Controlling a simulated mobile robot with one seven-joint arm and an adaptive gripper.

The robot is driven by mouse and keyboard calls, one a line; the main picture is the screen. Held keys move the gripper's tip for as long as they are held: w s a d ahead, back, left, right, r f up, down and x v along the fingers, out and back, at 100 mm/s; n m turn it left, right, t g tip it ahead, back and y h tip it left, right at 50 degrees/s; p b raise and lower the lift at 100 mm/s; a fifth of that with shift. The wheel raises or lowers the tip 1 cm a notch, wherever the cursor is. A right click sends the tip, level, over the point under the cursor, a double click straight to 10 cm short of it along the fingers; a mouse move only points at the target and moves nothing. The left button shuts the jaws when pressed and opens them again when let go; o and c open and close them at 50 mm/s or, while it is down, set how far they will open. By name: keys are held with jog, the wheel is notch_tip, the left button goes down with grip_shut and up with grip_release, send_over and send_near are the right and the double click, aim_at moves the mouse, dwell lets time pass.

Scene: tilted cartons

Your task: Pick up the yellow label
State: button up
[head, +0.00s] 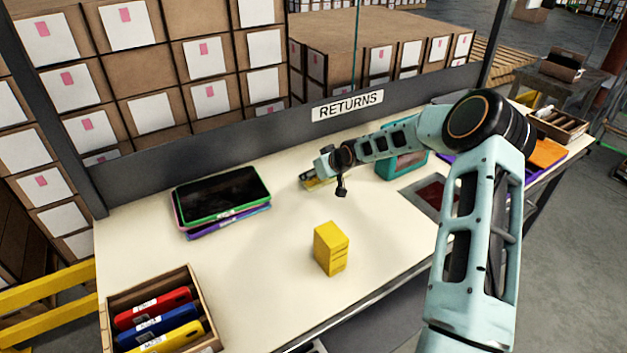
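I cannot make out for sure which thing is the yellow label. A yellow block (331,249) stands upright on the cream table, front of the middle, with thin dark lines on one face. A small flat thing with yellow and pale parts (312,182) lies farther back, partly hidden by my arm's end. My gripper (341,192) is dark and small in the head view, hanging above the table just right of that flat thing and behind the yellow block. Its fingers are too small to show whether they are open, and I see nothing clearly held.
A wooden tray (193,276) at the front left holds red, blue and yellow labelled items. Stacked tablets (222,197) lie at the back left. A teal container (386,166) stands behind my arm. A dark rail with a RETURNS sign (348,105) runs along the back.

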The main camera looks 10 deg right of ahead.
jog(key=c, duration=0.4)
jog(key=shift+o, duration=0.2)
